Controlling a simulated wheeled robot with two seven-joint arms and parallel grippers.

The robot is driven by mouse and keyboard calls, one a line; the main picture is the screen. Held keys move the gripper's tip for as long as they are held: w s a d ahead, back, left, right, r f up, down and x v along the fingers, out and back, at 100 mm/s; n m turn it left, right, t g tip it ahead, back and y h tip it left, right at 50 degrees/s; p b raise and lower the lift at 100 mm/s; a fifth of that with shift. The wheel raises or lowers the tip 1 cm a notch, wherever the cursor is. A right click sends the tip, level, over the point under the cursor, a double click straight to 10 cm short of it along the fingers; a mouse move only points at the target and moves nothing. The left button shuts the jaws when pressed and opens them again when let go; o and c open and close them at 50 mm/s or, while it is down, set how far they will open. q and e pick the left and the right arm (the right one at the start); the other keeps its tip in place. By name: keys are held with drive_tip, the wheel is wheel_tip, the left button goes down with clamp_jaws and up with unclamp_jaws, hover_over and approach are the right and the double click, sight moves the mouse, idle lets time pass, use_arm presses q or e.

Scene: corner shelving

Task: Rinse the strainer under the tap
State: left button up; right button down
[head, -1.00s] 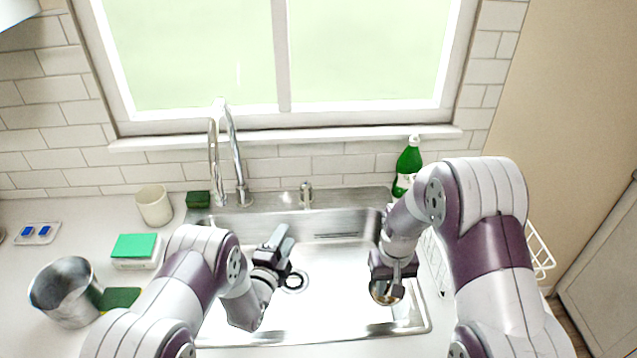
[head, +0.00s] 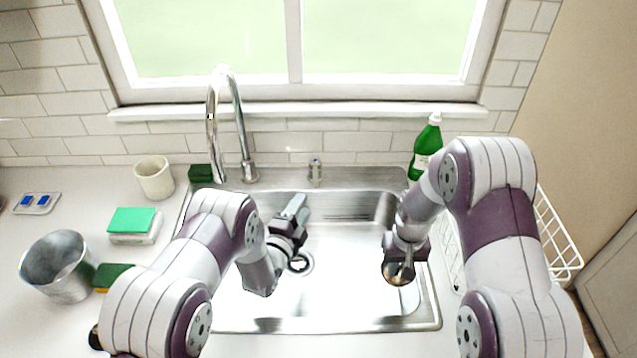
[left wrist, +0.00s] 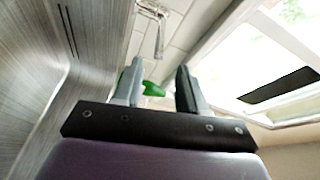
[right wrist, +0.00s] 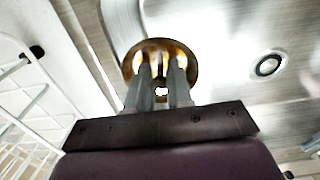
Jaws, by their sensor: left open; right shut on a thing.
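The strainer (head: 394,272) is a small round brown-gold piece held over the right side of the steel sink; it also shows in the right wrist view (right wrist: 188,58). My right gripper (right wrist: 161,88) is shut on it, with both fingers at its middle. The chrome tap (head: 240,125) arches up behind the sink at the left, well apart from the strainer. My left gripper (head: 296,208) is open and empty over the left-middle of the sink, right of the tap. Its two spread fingers show in the left wrist view (left wrist: 157,85).
The sink (head: 340,318) has a drain (head: 301,263). A green bottle (head: 422,150) stands behind at right, a white wire rack (head: 560,235) beyond my right arm. A cup (head: 154,178), a metal pot (head: 60,265) and sponges (head: 131,220) are on the left counter.

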sight(315, 175)
drive_tip(key=shift+w+f, duration=0.1)
drive_tip(key=shift+f, duration=0.2)
drive_tip(key=shift+r, duration=0.1)
use_arm(q)
drive_tip(key=p+x, duration=0.1)
drive_tip(key=x, duration=1.1)
drive_tip(key=shift+f, duration=0.1)
use_arm(e)
drive_tip(key=shift+r, duration=0.65)
use_arm(q)
drive_tip(key=shift+s, duration=0.1)
clamp_jaws()
drive_tip(key=shift+d, duration=0.1)
